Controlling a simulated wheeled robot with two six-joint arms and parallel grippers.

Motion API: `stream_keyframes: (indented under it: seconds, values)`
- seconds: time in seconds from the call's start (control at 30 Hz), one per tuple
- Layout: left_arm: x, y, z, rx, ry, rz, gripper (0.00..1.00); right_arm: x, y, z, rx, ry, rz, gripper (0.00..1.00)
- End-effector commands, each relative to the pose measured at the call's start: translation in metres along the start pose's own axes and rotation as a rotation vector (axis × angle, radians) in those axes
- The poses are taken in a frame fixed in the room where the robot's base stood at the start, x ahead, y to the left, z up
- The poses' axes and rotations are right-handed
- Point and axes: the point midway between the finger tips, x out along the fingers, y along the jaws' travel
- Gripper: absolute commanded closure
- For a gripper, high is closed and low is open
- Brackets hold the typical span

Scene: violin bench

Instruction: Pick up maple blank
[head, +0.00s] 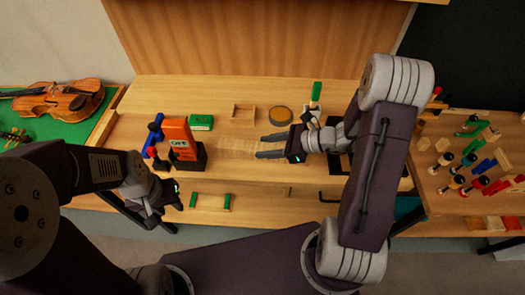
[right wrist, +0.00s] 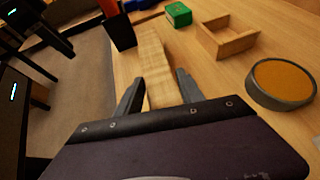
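The maple blank (right wrist: 155,58) is a pale wooden block with wavy grain, lying on the bench. In the head view the maple blank (head: 235,148) is faint against the similar wood. My right gripper (head: 259,147) is open at its right end. In the right wrist view, the fingers of my right gripper (right wrist: 159,77) stand on either side of the blank's near part, with no clear grip on it. My left gripper (head: 166,198) is at the bench's front left, away from the blank; its fingers are too dark to read.
An orange box (head: 179,138) in a black holder stands left of the blank. A green box (head: 201,122), a wooden tray (right wrist: 228,38) and a round tin (right wrist: 283,82) lie behind it. A violin (head: 58,101) lies far left; clamps and small parts crowd the right.

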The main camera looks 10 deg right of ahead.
Motion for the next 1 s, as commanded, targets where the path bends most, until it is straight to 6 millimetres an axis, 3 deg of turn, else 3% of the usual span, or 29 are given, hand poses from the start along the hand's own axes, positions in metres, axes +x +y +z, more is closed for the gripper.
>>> stream_keyframes:
  seconds: [0.47, 0.67, 0.77, 1.0]
  values:
    - [0.0, 0.0, 0.0, 0.0, 0.0, 0.0, 0.64, -0.001, 0.0, 0.001, 0.001, 0.001, 0.0, 1.0]
    - [-0.006, 0.0, -0.001, 0.0, 0.0, 0.0, 0.64, -0.011, -0.001, 0.02, -0.003, 0.001, -0.002, 1.0]
    - [-0.01, 0.0, -0.001, 0.0, 0.0, 0.0, 0.64, -0.021, -0.001, 0.037, -0.005, 0.001, -0.003, 1.0]
    - [-0.017, 0.0, -0.002, 0.0, 0.0, 0.0, 0.64, -0.078, 0.022, 0.043, 0.002, 0.001, -0.009, 1.0]
